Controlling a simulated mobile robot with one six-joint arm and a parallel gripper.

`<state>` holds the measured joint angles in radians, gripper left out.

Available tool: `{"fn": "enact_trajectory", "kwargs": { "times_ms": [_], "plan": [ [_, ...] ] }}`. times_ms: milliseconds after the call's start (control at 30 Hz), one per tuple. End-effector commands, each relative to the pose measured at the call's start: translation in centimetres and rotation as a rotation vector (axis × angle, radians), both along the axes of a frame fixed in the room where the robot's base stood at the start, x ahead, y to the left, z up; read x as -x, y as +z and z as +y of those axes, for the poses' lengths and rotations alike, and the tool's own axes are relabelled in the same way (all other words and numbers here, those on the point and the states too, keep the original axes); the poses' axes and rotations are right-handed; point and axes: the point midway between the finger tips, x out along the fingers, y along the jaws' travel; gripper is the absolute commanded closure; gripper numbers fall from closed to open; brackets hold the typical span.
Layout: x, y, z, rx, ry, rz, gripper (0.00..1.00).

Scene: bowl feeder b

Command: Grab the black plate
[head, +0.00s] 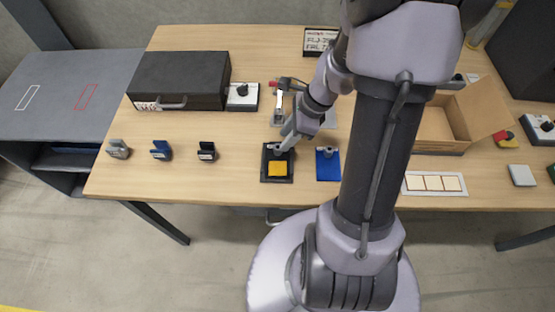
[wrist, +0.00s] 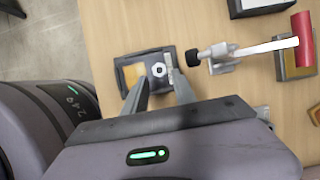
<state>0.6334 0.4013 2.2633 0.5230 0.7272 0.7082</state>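The black plate (head: 265,174) lies flat near the front edge of the wooden table, with a yellow square on it. It also shows in the wrist view (wrist: 122,64), with a small pale knob (wrist: 158,69) standing on it. My gripper (head: 284,148) is low over the back part of the plate. In the wrist view my gripper's two fingers (wrist: 159,82) are apart, one on each side of the knob. Nothing is clearly held, and I cannot tell whether the fingers touch the knob. The fingers hide part of the plate.
A blue plate (head: 328,166) lies close to the right. A toggle clamp with a red handle (wrist: 303,30) stands behind. Small grey (head: 118,149), blue (head: 161,151) and black (head: 207,152) blocks stand left. A black case (head: 180,78) is behind them.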

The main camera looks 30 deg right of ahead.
Motion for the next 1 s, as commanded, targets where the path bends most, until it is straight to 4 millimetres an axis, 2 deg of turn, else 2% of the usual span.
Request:
{"fn": "enact_trajectory", "kwargs": {
  "times_ms": [33,100,233,467,633,1000],
  "plan": [
    [-0.1,-1.6,0.4,-0.001,0.003,0.003,0.67],
    [-0.5,-3.1,0.9,-0.001,0.002,0.003,0.67],
    [-0.9,-4.6,1.5,0.0,0.002,0.003,0.67],
    [-0.9,-4.5,1.6,0.001,0.002,0.001,0.67],
    [-0.9,-4.5,1.6,0.001,0.001,0.001,1.0],
    [-1.0,-4.4,1.6,0.001,0.001,0.001,1.0]
  ]
}}
